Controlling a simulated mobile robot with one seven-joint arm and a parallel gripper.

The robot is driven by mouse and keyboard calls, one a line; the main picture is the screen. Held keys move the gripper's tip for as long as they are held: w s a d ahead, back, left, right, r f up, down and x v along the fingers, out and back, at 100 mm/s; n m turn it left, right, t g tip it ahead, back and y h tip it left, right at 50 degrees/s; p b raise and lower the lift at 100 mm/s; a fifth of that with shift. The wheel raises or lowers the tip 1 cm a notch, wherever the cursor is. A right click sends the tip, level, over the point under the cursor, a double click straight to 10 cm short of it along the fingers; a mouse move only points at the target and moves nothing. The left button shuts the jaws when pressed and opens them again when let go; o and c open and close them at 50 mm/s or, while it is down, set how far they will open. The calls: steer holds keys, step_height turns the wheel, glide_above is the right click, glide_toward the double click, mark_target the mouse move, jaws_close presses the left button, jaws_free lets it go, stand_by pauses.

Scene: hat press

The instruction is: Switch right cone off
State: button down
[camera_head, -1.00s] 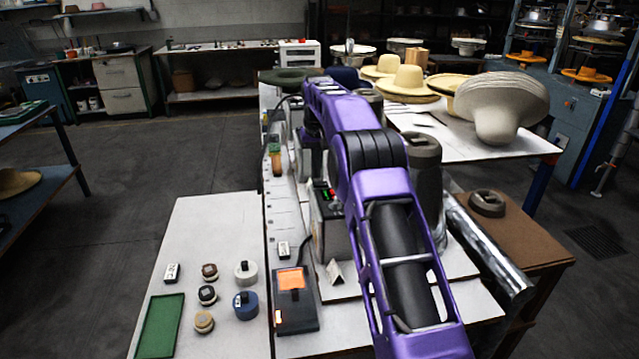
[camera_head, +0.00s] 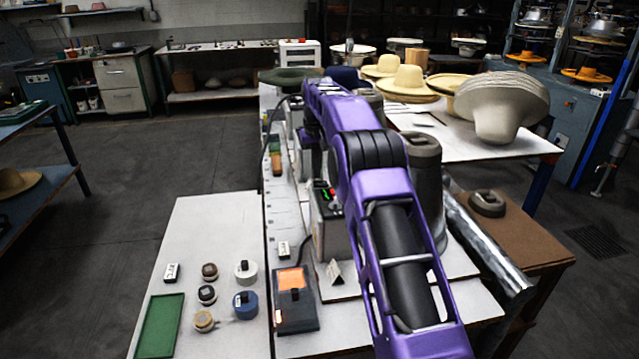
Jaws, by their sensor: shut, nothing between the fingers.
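A tall grey-brown cone-like form (camera_head: 427,165) with a flat, slotted top stands to the right of my arm. A similar rounded form (camera_head: 370,103) shows behind my arm; I cannot tell which is the right cone. A control box (camera_head: 329,208) with a green-lit display and red parts (camera_head: 333,191) stands left of my arm, which partly hides it. My gripper (camera_head: 312,158) points down at the far end of my purple arm, beyond and left of the box. It is shut and empty; its fingertips are small and hard to make out.
A black device with an orange screen (camera_head: 291,280) lies in front. Small round blocks (camera_head: 246,304) and a green tray (camera_head: 160,325) are on the left board. A shiny metal roll (camera_head: 490,250) is at the right. Hats (camera_head: 405,83) stand behind. Floor at left is clear.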

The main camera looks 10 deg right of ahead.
mark_target(316, 183)
steer(key=shift+f+b, duration=0.3)
steer(key=shift+f, duration=0.5)
step_height(316, 183, up, 3)
steer(key=shift+f+p, duration=0.2)
steer(key=shift+p, duration=1)
steer(key=shift+r, duration=2.2)
